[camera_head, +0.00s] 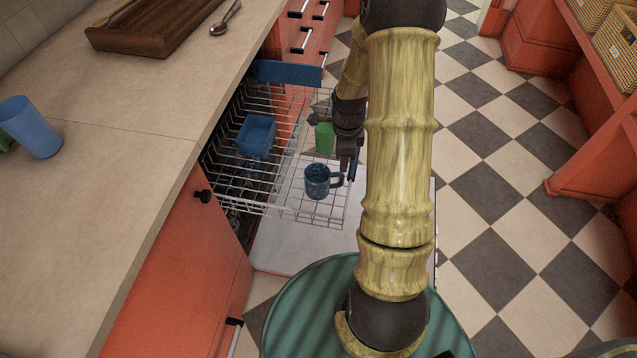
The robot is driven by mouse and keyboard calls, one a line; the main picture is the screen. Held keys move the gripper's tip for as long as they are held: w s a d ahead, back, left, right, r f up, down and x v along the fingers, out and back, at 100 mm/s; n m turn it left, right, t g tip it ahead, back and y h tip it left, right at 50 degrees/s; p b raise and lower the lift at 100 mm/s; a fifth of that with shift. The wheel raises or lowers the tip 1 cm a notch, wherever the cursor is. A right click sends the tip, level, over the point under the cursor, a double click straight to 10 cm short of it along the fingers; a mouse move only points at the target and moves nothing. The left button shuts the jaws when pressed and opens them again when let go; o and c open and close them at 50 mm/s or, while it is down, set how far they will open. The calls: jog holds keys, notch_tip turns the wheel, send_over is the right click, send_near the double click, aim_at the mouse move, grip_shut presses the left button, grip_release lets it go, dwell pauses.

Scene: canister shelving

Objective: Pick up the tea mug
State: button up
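The tea mug (317,183) is dark blue and speckled, with its handle toward the right. It stands upright in the front right part of the pulled-out dishwasher rack (285,214). My gripper (347,165) is dark and points down, just behind and to the right of the mug, close to its handle. I cannot tell whether it touches the mug. Its fingertips are small and partly hidden by my arm, so their opening is unclear.
A blue rectangular container (257,135) and a green cup (324,138) are also in the rack. The counter (120,120) at left holds a blue cup (30,127), a wooden tray (150,30) and a spoon (226,18). Checkered floor (520,220) at right is clear.

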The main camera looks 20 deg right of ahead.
aim_at(342, 178)
notch_tip(342, 178, down, 5)
jog(key=shift+r+b, duration=0.1)
jog(key=shift+b, duration=0.2)
notch_tip(342, 178, down, 5)
jog(key=shift+d+f+b, duration=0.1)
jog(key=shift+f+b, duration=0.05)
jog(key=shift+b, duration=0.3)
jog(key=shift+c, duration=0.4)
grip_shut()
